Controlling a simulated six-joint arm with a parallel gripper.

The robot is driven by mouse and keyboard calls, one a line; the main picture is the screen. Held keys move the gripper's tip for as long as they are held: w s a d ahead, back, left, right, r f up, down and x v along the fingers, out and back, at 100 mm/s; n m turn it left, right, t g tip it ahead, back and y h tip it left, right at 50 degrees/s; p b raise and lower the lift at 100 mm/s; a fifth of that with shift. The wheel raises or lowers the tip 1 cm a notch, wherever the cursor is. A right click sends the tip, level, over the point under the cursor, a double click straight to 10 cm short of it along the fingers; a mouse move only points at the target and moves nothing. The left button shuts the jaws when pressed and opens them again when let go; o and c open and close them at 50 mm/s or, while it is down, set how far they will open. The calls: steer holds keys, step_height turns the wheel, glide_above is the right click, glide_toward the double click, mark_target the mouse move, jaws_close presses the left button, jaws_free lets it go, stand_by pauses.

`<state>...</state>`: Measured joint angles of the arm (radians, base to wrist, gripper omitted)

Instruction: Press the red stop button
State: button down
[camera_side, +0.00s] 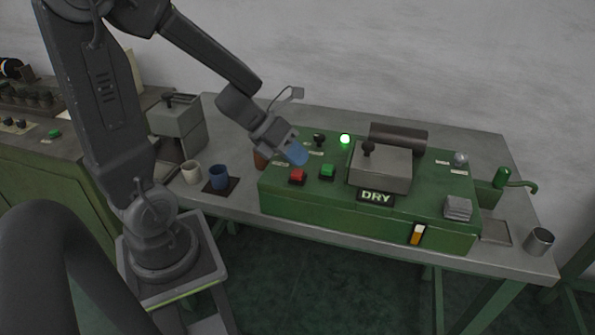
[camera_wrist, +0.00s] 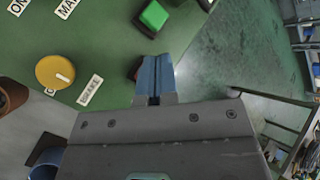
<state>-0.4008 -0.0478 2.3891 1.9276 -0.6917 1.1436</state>
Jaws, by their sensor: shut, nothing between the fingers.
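The red button (camera_side: 297,174) sits on the front left of the green machine's top (camera_side: 276,193), left of a green button (camera_side: 327,171). My gripper (camera_side: 297,154) has blue fingers, shut and empty, just above and behind the red button in the side view. I cannot tell the exact gap. In the wrist view the shut fingers (camera_wrist: 154,78) cover most of what lies below them. The green button (camera_wrist: 154,15) shows beyond the fingertips.
A yellow dial (camera_wrist: 55,72) lies left of the fingers in the wrist view. A grey block with a black knob (camera_side: 380,168) stands on the machine. A green lamp (camera_side: 345,139) is lit.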

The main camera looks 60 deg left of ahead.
mark_target(297, 170)
steer(key=shift+f, duration=0.4)
steer(key=shift+f, duration=0.55)
stand_by(0.6)
steer(key=shift+r, duration=1)
steer(key=shift+r, duration=2.5)
